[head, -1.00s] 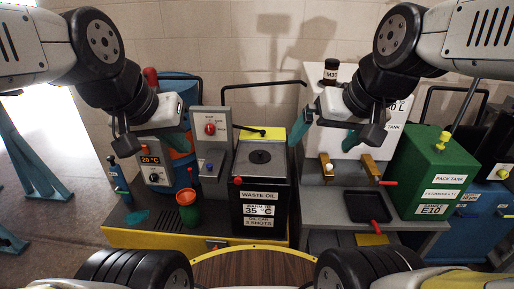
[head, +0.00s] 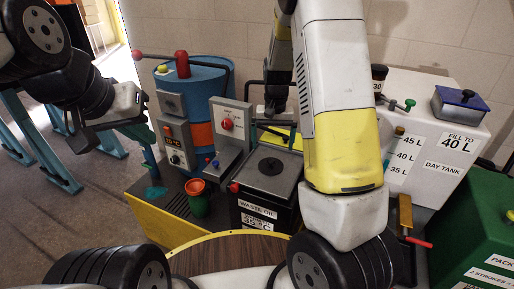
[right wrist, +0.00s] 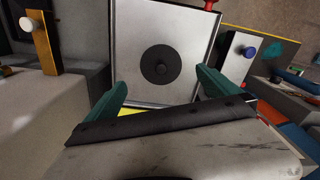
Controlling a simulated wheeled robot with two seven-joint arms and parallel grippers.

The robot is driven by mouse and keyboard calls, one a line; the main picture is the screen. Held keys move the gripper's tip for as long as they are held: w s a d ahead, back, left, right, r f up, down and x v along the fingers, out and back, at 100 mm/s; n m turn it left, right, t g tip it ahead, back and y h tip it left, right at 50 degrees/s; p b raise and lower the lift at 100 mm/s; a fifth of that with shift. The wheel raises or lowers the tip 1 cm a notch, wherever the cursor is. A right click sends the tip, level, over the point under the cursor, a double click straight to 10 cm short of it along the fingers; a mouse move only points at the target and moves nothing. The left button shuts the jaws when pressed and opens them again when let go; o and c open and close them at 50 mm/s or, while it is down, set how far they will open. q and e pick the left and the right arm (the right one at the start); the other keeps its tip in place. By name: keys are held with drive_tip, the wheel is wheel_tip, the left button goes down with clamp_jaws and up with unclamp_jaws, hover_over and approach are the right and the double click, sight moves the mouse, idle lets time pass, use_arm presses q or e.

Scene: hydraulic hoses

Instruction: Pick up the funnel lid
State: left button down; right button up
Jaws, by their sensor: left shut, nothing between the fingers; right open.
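I cannot tell for sure that this is the funnel lid. My right gripper (head: 276,108) is partly hidden behind my right forearm. In the right wrist view it (right wrist: 160,85) is open and empty, facing the grey top of the waste oil box (right wrist: 190,30) with its round black disc (right wrist: 160,64). My left gripper (head: 151,134) is shut and empty at the left, far from the day tank.
A green tank (head: 480,225) is at the right. My right forearm hides part of the bench.

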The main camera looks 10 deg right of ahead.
sight(271, 161)
drive_tip(key=shift+w+f, duration=0.35)
drive_tip(key=shift+f, duration=0.5)
wheel_tip(271, 161, down, 7)
drive_tip(key=shift+w+f, duration=0.1)
drive_tip(key=shift+c, duration=0.4)
drive_tip(key=c, duration=1.2)
drive_tip(key=shift+c, duration=0.3)
drive_tip(key=shift+r, duration=0.2)
